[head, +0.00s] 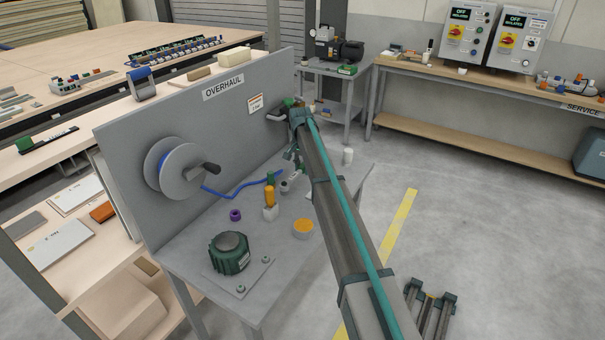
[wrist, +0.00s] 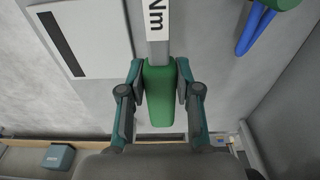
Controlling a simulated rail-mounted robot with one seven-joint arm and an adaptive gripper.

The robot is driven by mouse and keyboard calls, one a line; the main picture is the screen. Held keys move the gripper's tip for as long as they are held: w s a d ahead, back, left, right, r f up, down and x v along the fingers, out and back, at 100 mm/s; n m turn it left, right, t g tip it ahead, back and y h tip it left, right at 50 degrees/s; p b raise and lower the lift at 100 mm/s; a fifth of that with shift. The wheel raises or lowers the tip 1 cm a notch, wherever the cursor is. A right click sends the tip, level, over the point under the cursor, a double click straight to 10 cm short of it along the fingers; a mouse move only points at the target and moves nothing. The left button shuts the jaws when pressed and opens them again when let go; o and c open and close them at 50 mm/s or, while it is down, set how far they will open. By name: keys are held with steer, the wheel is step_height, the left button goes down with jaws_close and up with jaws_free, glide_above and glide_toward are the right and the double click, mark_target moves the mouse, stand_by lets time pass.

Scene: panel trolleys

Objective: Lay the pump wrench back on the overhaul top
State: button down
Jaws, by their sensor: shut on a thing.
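In the wrist view my gripper (wrist: 160,72) is shut on the green handle of a wrench (wrist: 160,98). Its pale shaft runs away from the fingers, with a white "Nm" label on it. The overhaul top (head: 278,258) is the grey trolley surface in the head view, below an upright board marked OVERHAUL (head: 120,160). In the head view my arm reaches over the far right part of this trolley. My fingers and the wrench are hard to make out there, and I cannot tell their height above the top.
A white cup (head: 347,156) stands near the far edge.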

mark_target(303, 183)
steer(key=shift+w+f+p, duration=0.4)
steer(key=shift+w+f, duration=0.85)
steer(key=shift+f, duration=0.1)
steer(key=shift+f+p, duration=0.75)
steer(key=shift+f, duration=0.9)
steer(key=shift+f, duration=0.2)
steer(key=c, duration=0.8)
jaws_free()
steer(key=shift+r, duration=0.15)
steer(key=r+b, duration=0.1)
steer(key=r, duration=0.2)
steer(key=r+b, duration=0.1)
steer(key=r, duration=0.7)
steer(key=shift+s+a+b, duration=0.2)
steer(key=shift+s+b, duration=0.1)
steer(key=shift+b, duration=0.1)
steer(key=shift+r, duration=0.55)
